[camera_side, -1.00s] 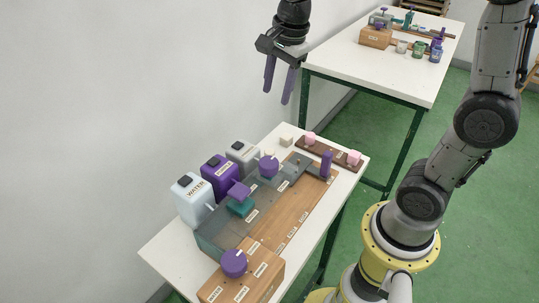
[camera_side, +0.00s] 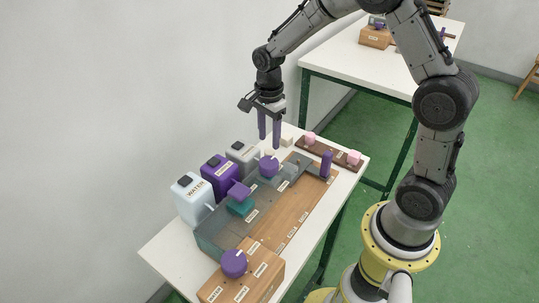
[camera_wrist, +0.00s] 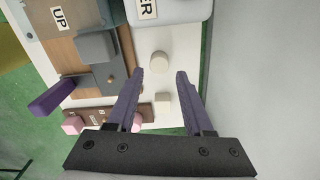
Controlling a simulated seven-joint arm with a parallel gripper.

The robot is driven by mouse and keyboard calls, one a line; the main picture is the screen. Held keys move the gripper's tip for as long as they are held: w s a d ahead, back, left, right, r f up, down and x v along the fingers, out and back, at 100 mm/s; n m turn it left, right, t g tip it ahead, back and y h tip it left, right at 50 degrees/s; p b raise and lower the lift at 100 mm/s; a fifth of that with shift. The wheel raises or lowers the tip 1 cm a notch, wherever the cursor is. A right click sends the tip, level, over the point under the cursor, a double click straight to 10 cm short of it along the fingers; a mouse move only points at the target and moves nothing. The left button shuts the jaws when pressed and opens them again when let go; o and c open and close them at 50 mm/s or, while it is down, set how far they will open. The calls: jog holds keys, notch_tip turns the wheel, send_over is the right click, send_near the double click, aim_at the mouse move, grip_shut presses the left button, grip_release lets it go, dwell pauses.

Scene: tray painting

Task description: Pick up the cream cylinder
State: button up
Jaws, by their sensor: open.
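The cream cylinder (camera_wrist: 160,65) stands on the white table in the wrist view, framed between the tips of my two purple fingers, with a gap on each side. My gripper (camera_wrist: 159,74) is open and empty. In the side view my gripper (camera_side: 269,142) points down over the back part of the table, behind the purple round knob. How high the fingertips are above the cylinder is hard to tell.
A cream cube (camera_wrist: 162,102) sits close to the cylinder. A grey-white container (camera_side: 242,158) stands beside it, along with purple (camera_side: 219,178) and WATER (camera_side: 193,199) containers. A brown rack (camera_side: 328,152) with pink blocks lies to the right. The wooden-and-grey tray (camera_side: 284,207) fills the front.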

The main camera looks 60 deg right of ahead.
aim_at(270, 151)
jog(key=shift+f, duration=2.7)
grip_shut()
